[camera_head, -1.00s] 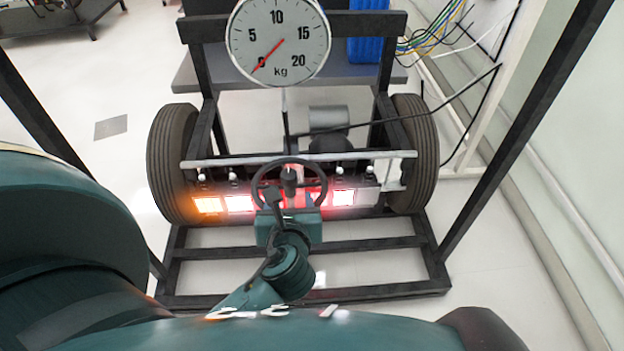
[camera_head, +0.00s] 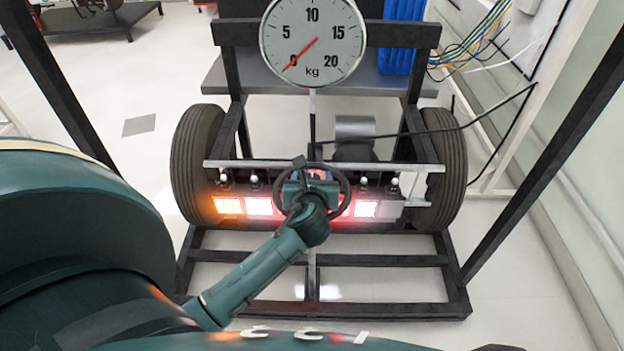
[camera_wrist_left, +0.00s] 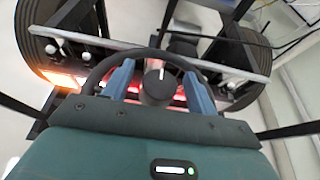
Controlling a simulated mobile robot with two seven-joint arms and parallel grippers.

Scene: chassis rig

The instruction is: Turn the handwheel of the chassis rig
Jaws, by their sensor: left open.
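The handwheel (camera_head: 347,195) is a dark ring at the front of the chassis rig, in the middle of the head view. It also shows in the left wrist view as a dark arc (camera_wrist_left: 150,53) around a round hub (camera_wrist_left: 157,85). My left gripper (camera_head: 311,176) is over the wheel, and its wrist hides the lower part of the ring. In the left wrist view the blue fingers of my left gripper (camera_wrist_left: 158,80) are apart, one on each side of the hub. I cannot tell whether they touch the wheel. My right gripper is out of view.
A round dial (camera_head: 312,42) marked in kg hangs above the rig, its red needle near 0. Tyres stand at the left (camera_head: 195,165) and right (camera_head: 444,165). Lit lamps (camera_head: 259,206) line the front. A black base frame (camera_head: 330,310) lies on the floor, with slanted posts at both sides.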

